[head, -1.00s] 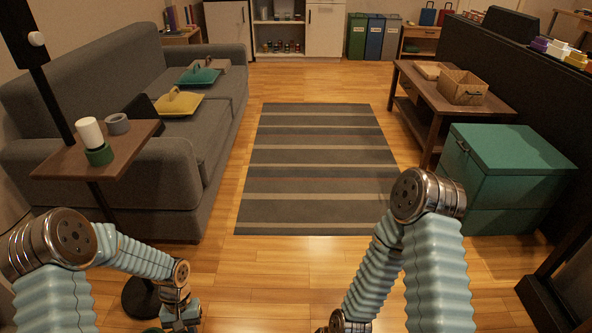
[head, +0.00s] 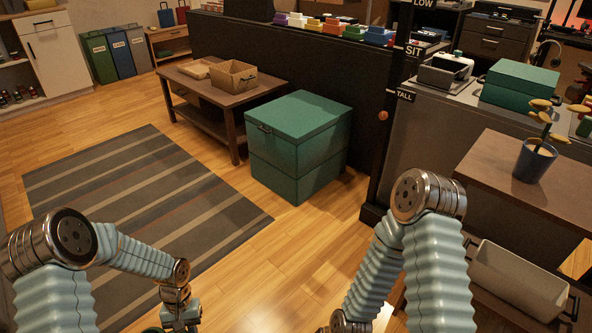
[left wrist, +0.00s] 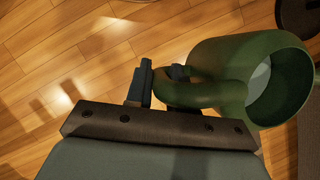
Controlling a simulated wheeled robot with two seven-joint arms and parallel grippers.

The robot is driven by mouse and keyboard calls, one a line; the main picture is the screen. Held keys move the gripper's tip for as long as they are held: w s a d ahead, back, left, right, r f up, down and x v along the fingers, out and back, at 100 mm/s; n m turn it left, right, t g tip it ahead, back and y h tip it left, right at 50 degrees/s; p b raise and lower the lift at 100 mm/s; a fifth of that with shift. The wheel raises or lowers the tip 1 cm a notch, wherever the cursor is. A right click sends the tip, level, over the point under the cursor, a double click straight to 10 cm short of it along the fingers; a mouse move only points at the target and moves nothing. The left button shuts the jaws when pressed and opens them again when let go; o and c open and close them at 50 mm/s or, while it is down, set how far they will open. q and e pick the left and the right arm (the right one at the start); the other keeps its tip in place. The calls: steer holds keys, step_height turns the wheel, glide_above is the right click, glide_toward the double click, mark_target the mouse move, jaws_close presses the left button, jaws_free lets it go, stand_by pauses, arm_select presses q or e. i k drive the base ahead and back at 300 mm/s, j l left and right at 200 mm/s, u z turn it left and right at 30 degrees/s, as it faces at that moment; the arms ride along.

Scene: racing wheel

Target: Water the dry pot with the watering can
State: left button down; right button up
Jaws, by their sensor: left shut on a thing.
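A green, round, open-mouthed vessel with a loop handle, seemingly the watering can (left wrist: 225,75), is in the left wrist view. My left gripper (left wrist: 160,88) is shut on its handle and holds it over the wooden floor; no spout shows. In the head view my left gripper (head: 181,318) is at the bottom edge. A dark blue pot (head: 534,163) with a yellow-leaved plant (head: 546,120) stands upright on a brown table (head: 490,165) at the right. Its soil is too small to judge. My right arm shows at the bottom, but its gripper is out of frame.
A green chest (head: 298,150) stands mid-room beside a low wooden table (head: 190,92) with a box (head: 232,76). A dark post (head: 388,140) with height labels stands left of the plant table. A white bin (head: 515,280) sits below it. The striped rug (head: 130,210) and floor are clear.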

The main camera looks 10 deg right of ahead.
mark_target(535, 157)
steer(key=j+z, duration=0.15)
steer(key=z, duration=0.35)
steer(key=j+z, duration=0.2)
steer(key=z, duration=0.25)
steer(key=j+z, duration=0.2)
steer(key=z, duration=0.3)
steer(key=j+z, duration=0.2)
steer(key=z, duration=0.3)
